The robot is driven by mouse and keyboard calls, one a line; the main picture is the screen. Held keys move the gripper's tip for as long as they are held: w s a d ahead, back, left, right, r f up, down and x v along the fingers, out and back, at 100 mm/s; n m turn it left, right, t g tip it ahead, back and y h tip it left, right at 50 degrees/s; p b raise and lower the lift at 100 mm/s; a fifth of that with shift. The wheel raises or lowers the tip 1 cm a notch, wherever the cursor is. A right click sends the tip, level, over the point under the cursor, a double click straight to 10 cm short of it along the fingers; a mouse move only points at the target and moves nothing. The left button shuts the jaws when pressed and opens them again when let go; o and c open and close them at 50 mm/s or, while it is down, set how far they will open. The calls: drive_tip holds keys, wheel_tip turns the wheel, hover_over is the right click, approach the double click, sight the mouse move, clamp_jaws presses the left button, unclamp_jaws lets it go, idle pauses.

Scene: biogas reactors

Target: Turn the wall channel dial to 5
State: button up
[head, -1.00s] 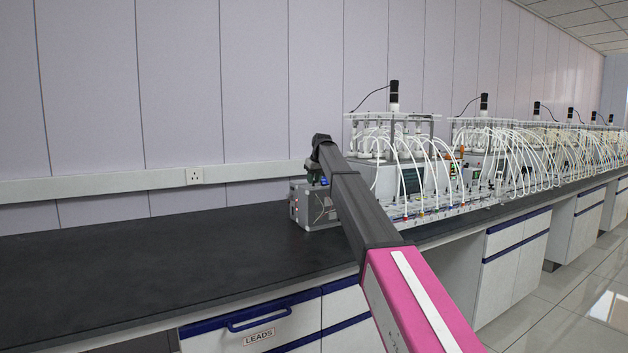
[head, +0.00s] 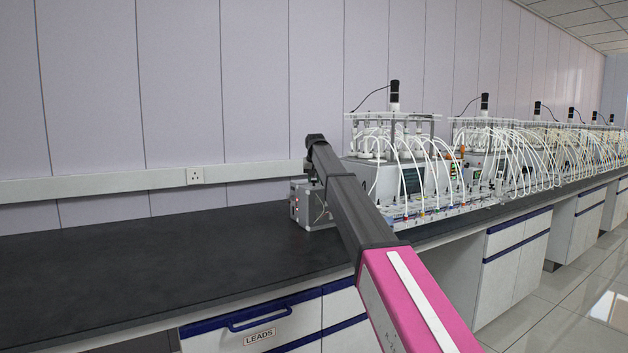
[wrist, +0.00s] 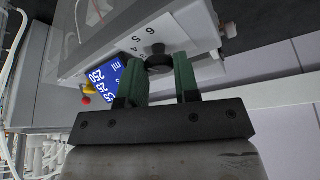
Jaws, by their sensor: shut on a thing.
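The channel dial (wrist: 156,50) is a small black knob on the pale front panel of a grey instrument in the wrist view. Printed digits beside it include 4, 5 and 6. My gripper (wrist: 160,68) has two green fingers, one on each side of the knob, shut on it. The fingers partly hide the knob, and I cannot tell which number it points to. In the head view my arm covers the gripper and the dial.
A blue display (wrist: 104,80) with white digits sits on the panel, near a yellow and red knob (wrist: 87,92). In the head view, a grey box (head: 300,207) stands behind my arm, left of tubed reactors (head: 400,160). The black bench top (head: 150,250) on the left is clear.

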drive_tip(key=o, duration=0.6)
drive_tip(key=shift+o, duration=0.2)
drive_tip(key=shift+n, duration=0.3)
